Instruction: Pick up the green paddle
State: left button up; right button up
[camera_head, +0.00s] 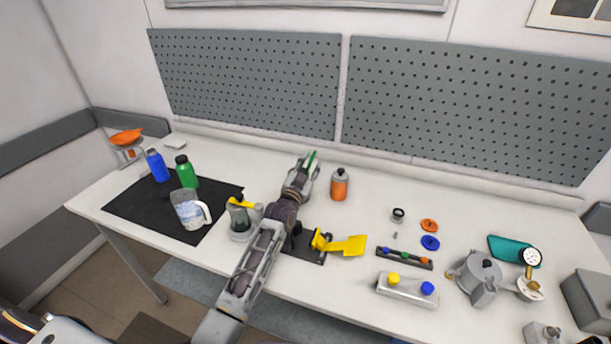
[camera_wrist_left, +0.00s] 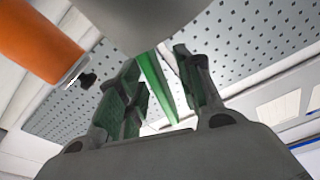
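The green paddle (camera_head: 312,158) shows in the head view as a narrow green strip at the far end of my left arm, mostly hidden by the gripper. In the left wrist view the green paddle (camera_wrist_left: 158,85) is a long strip between the fingers, nearer the left finger. My left gripper (camera_head: 305,168) is open around it, and the wrist view shows the fingers (camera_wrist_left: 165,90) apart with a gap on the right side of the strip. I cannot tell whether the left finger touches it. My right gripper is not in view.
An orange bottle (camera_head: 339,185) stands close to the right of the left gripper. A yellow paddle (camera_head: 345,244) lies nearer the front, right of my arm. A pegboard (camera_head: 250,85) rises behind the table.

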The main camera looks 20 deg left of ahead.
pick_arm(q)
jog(key=shift+c, duration=0.3)
grip_shut()
jog(key=shift+r, duration=0.15)
notch_tip(320, 180, up, 18)
jog(key=b, duration=0.1)
dwell(0.7)
dwell(0.6)
